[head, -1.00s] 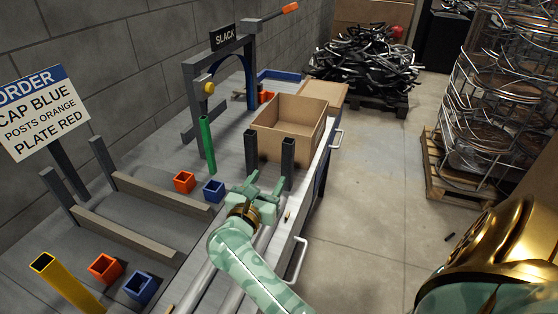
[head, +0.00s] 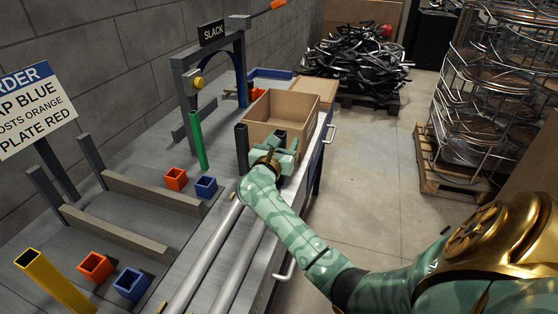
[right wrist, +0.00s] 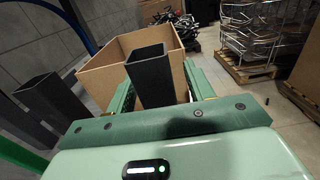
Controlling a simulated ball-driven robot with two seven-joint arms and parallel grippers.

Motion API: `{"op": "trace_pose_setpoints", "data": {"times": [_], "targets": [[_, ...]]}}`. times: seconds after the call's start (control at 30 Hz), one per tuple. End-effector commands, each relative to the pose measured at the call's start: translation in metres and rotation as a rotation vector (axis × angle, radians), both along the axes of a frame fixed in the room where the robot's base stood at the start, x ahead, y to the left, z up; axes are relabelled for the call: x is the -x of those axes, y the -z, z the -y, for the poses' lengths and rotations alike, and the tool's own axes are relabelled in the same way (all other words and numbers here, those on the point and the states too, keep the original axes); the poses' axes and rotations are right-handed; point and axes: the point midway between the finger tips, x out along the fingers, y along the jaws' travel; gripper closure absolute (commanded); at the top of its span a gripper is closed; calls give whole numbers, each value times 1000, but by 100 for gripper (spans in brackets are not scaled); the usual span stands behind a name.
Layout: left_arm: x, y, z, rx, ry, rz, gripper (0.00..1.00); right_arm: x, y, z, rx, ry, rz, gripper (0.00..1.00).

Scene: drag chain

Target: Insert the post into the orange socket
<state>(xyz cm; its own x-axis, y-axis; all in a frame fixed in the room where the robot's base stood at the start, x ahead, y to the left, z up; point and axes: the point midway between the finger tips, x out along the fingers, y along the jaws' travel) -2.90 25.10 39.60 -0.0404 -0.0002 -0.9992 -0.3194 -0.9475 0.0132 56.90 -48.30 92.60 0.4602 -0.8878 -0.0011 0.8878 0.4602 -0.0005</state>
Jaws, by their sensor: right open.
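My right gripper (head: 284,142) is open at the right one of two dark upright posts near the cardboard box. In the right wrist view this dark square post (right wrist: 150,75) stands between the open fingers; contact cannot be told. The other dark post (head: 242,149) stands to the left, and also shows in the wrist view (right wrist: 45,105). One orange socket (head: 176,179) sits mid-bench, another orange socket (head: 96,267) nearer me. My left gripper is out of view.
Blue sockets (head: 206,187) (head: 131,285) sit beside the orange ones. The open cardboard box (head: 284,106) is behind the gripper. A grey SLACK arch (head: 185,92) stands behind the green post. The sign (head: 32,110) names posts orange. Grey rails cross the bench.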

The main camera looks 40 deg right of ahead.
Motion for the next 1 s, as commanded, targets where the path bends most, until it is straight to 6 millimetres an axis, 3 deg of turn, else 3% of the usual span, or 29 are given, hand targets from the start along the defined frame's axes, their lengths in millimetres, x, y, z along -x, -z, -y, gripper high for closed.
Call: {"op": "trace_pose_setpoints", "data": {"times": [0.13, 0.3, 0.67, 0.9, 1.0], "targets": [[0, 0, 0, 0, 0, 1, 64, 0, -1, 0, 0, 0, 1, 50], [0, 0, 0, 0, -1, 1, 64, 0, -1, 0, 0, 0, 1, 97], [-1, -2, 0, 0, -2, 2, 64, 0, -5, -1, 0, 0, 2, 97], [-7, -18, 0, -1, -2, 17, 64, 1, -41, -1, -1, 1, 8, 97], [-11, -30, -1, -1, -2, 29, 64, 15, -62, -14, -3, -1, 10, 97]]}}
